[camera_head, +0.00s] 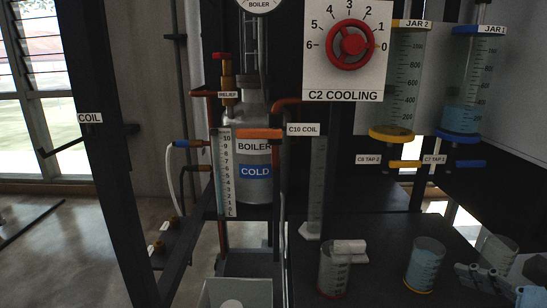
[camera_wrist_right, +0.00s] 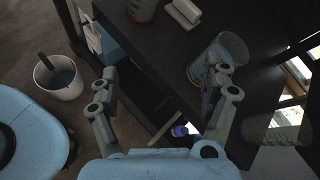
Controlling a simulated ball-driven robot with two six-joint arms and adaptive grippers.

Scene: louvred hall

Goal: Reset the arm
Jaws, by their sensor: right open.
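My right gripper (camera_head: 485,278) shows at the lower right of the head view, above the dark bench. In the right wrist view my right gripper (camera_wrist_right: 166,82) has its two fingers wide apart with nothing held between them. A clear beaker with a yellow base and bluish liquid (camera_head: 425,265) stands left of this gripper on the bench. A beaker with a yellow base (camera_wrist_right: 222,52) also shows just beyond the right-hand finger, partly covered by it. My left gripper is in neither view.
A beaker with a red base (camera_head: 333,268) stands beside a white block (camera_head: 349,247). Another clear beaker (camera_head: 499,250) is behind my gripper. The boiler (camera_head: 254,147), red cooling dial (camera_head: 351,45) and two jars (camera_head: 397,85) rise behind. A white bucket (camera_wrist_right: 60,78) is on the floor.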

